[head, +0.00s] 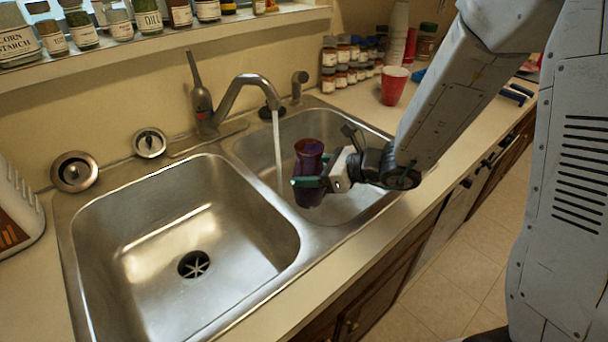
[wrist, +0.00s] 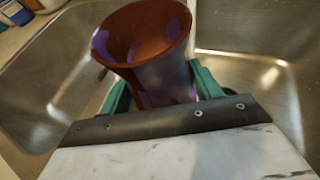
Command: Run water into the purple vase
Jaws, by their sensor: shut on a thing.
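The purple vase (head: 309,172) is held upright over the right basin in the head view. My gripper (head: 308,183) is shut on it, with green fingers around its body. In the wrist view the vase (wrist: 150,50) shows its flared reddish-brown rim and purple patches, tilted in the picture, between the green fingers (wrist: 165,90). The faucet (head: 240,88) is running. Its water stream (head: 278,145) falls just left of the vase, apart from its mouth, near the divider between the basins. The inside bottom of the vase is hidden.
The left basin (head: 150,225) is empty, with a dark drain (head: 194,264). A red cup (head: 394,85) and several spice jars (head: 345,65) stand on the counter behind the right basin. More jars line the sill (head: 160,45). The right basin (head: 262,150) has room around the vase.

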